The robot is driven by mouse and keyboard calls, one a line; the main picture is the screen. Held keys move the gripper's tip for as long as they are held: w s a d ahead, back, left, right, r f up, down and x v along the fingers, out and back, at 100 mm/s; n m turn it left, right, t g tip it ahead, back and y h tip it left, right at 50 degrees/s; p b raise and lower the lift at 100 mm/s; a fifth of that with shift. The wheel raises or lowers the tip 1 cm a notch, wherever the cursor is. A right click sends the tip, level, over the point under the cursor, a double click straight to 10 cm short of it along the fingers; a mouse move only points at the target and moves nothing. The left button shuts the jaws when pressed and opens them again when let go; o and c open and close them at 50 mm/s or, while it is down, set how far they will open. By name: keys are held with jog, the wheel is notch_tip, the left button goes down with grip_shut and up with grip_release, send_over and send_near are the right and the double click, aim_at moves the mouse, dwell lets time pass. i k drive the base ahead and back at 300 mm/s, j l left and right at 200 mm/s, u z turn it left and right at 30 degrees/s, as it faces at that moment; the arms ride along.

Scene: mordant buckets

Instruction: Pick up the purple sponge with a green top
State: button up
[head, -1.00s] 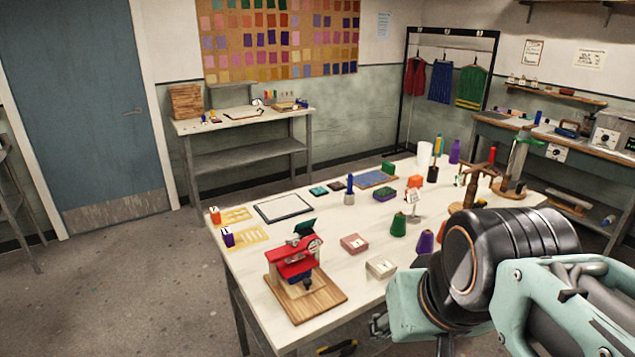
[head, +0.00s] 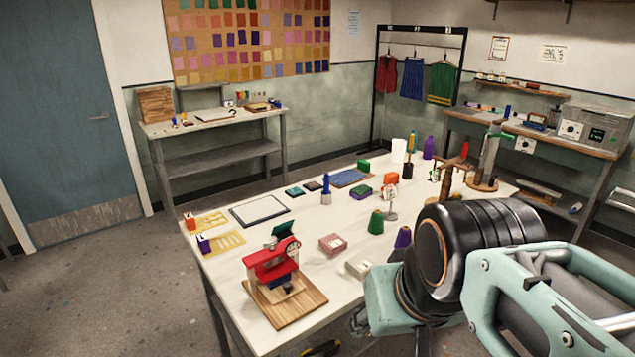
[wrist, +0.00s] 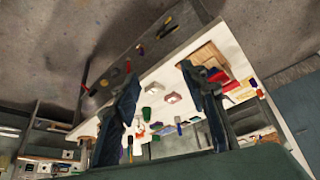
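The purple sponge with a green top (head: 362,192) lies on the white worktable (head: 318,275), right of the middle, green side up. A blue mat and an orange-red block are close to it. My gripper is mostly hidden behind my own arm in the head view, at the table's near right edge. In the wrist view my gripper (wrist: 160,72) has its two dark fingers spread wide with nothing between them. My gripper is well apart from the sponge.
A green cone (head: 376,222) and a purple cone (head: 403,237) stand between the sponge and my arm. A small sign stand (head: 391,204) is just right of the sponge. A red press (head: 275,272) on a wooden board is at the front left. A pink box (head: 332,244) lies nearer.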

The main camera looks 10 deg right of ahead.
aim_at(360, 192)
jog(key=i+l+u, duration=0.1)
jog(key=i+l, duration=0.15)
jog(key=i+l+u, duration=0.1)
jog(key=l, duration=0.25)
jog(key=i+l+u, duration=0.15)
jog(key=i+l, duration=0.15)
jog(key=i+l+u, duration=0.1)
jog(key=l, duration=0.3)
jog(key=i+l+u, duration=0.1)
jog(key=i+l, duration=0.2)
jog(key=i+l+u, duration=0.1)
jog(key=l, duration=0.4)
jog(key=i+l+u, duration=0.1)
jog(key=l, duration=0.3)
jog(key=i, duration=0.1)
